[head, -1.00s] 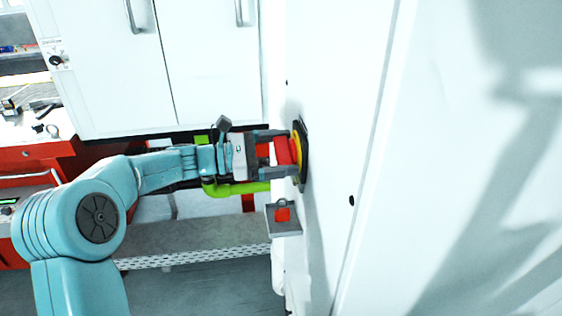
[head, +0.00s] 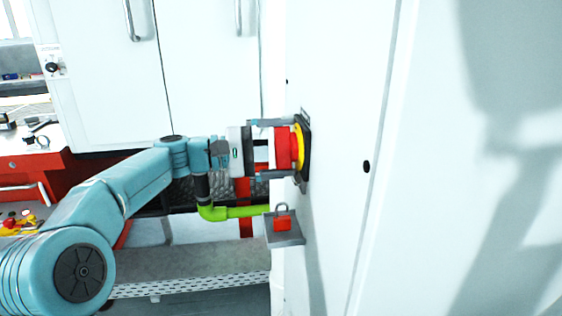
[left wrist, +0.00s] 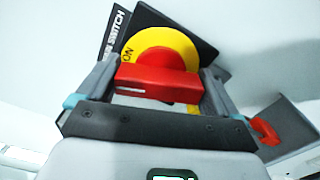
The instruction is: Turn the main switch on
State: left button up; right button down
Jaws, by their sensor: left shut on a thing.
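The main switch (head: 284,148) is a red rotary handle on a yellow disc (head: 299,146) with a black plate, on the side of a white cabinet. In the left wrist view, the red handle (left wrist: 158,82) crosses in front of the yellow disc (left wrist: 163,46), where "ON" and part of "SWITCH" can be read. My left gripper (head: 284,149) is shut on the red handle, one finger on each side of it. In the left wrist view its fingers (left wrist: 155,88) sit at both ends of the handle. My right gripper is not in view.
A small grey shelf (head: 286,240) with a red padlock (head: 282,222) juts from the cabinet just below the switch. A yellow-green pipe (head: 240,212) runs below my left gripper. White cupboards (head: 205,60) stand behind.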

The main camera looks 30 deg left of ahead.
pick_arm(q)
jog(key=shift+f+m+b, duration=0.1)
jog(key=shift+m+b, duration=1.2)
jog(key=shift+m, duration=0.5)
jog(key=o, duration=0.7)
jog(key=p+v, duration=0.1)
jog(key=v, duration=1.5)
jog(key=shift+s+a, duration=0.1)
